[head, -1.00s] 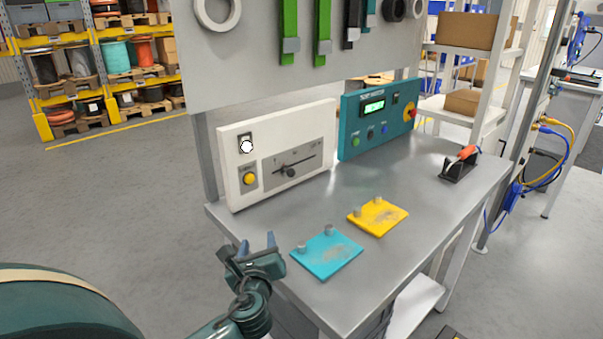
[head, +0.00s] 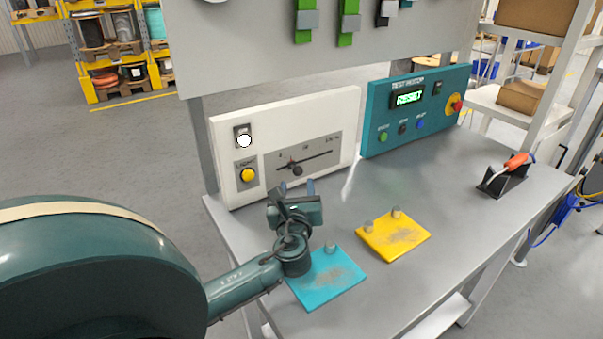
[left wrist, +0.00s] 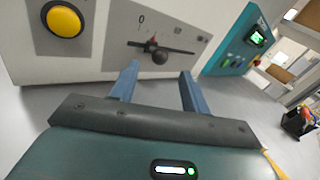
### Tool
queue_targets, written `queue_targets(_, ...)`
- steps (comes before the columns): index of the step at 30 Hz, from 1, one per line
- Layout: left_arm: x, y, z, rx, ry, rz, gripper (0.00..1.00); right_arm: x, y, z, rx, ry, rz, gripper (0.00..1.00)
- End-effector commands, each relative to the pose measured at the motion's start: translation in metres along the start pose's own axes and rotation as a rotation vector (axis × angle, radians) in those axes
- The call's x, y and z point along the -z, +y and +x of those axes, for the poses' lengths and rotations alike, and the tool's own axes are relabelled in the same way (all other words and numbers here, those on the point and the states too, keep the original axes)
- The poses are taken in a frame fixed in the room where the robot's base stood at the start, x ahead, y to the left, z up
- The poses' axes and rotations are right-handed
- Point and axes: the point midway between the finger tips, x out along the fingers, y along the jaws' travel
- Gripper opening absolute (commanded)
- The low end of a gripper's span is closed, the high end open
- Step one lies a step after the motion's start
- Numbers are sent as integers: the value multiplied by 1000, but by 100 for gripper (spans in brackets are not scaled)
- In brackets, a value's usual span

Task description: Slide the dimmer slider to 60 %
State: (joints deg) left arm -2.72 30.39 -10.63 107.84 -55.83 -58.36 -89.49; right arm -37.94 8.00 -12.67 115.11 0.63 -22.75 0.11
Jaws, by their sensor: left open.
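The dimmer slider knob (head: 296,169) is a dark round knob on a horizontal slot in a grey scale plate (head: 325,148) on the white panel (head: 285,120). It sits left of the slot's middle. In the left wrist view the knob (left wrist: 159,57) shows just beyond my fingertips, with a red pointer above it and a 0 mark to its upper left. My left gripper (head: 297,188) is open and empty, below and in front of the knob; it also shows in the left wrist view (left wrist: 160,72), apart from the knob. My right gripper is not in view.
The white panel also has a toggle switch (head: 243,137) and a yellow button (head: 247,175). A teal test box (head: 415,110) stands to the right. A blue-green plate (head: 327,278) and a yellow plate (head: 393,236) lie on the bench. An orange-handled tool (head: 515,162) rests in a black stand.

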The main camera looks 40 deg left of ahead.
Motion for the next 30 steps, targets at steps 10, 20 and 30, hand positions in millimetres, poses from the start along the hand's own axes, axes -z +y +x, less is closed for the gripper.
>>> queue_targets(10,-1,0,47,-1,-1,0,46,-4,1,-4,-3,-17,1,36)
queue_targets(20,0,0,51,0,0,0,46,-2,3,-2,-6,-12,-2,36)
queue_targets(30,0,0,51,0,0,0,19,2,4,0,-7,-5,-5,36)
